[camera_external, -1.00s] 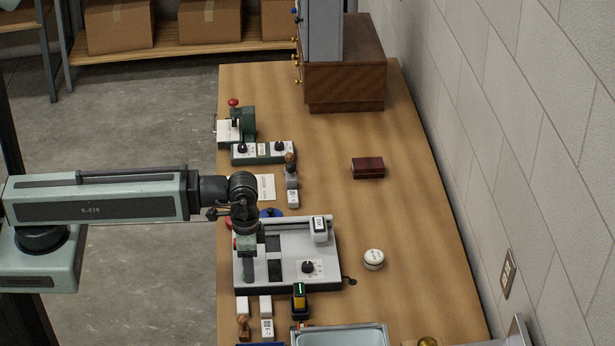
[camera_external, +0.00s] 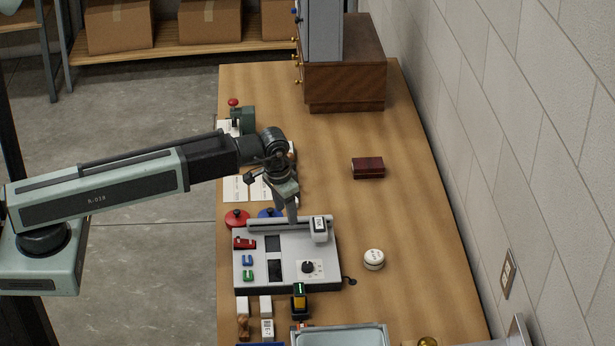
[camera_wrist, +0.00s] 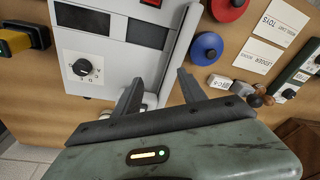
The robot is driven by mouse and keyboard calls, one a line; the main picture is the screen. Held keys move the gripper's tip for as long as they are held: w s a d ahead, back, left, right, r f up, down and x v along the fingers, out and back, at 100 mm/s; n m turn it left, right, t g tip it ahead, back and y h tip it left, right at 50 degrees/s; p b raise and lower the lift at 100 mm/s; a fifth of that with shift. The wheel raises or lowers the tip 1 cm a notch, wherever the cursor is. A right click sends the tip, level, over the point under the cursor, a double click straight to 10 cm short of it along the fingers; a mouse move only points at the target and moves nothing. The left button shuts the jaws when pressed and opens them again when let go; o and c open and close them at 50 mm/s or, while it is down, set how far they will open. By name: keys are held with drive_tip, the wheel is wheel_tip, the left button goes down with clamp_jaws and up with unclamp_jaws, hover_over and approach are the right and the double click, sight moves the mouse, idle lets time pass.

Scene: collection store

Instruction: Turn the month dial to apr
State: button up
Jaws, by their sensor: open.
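A round black dial (camera_external: 308,267) with a small marked plate sits on the pale grey machine (camera_external: 328,282) on the bench. I cannot tell which dial is the month dial. My gripper (camera_external: 292,217) is open and empty, pointing down by the machine's far edge, its fingers apart in the wrist view (camera_wrist: 159,90).
Red (camera_external: 237,217) and blue (camera_external: 270,212) round pads and paper cards (camera_external: 235,188) lie beyond the machine. The bench right of the white round tin (camera_external: 374,259) is clear.

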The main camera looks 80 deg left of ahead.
drive_tip(key=s+a+n+y+b, duration=0.2)
drive_tip(key=a+n, duration=0.6)
drive_tip(key=a, duration=3)
drive_tip(key=shift+y, duration=0.4)
drive_tip(key=b+x, duration=0.2)
drive_tip(key=w+b+x, duration=0.1)
drive_tip(key=b+x, duration=0.1)
drive_tip(key=x, duration=0.1)
drive_tip(key=b+x, duration=0.2)
drive_tip(key=x, duration=0.1)
drive_tip(key=shift+w+a, duration=0.15)
drive_tip(key=shift+w, duration=0.05)
drive_tip(key=shift+r+t, duration=0.15)
drive_tip(key=shift+t, duration=0.15)
clamp_jaws()
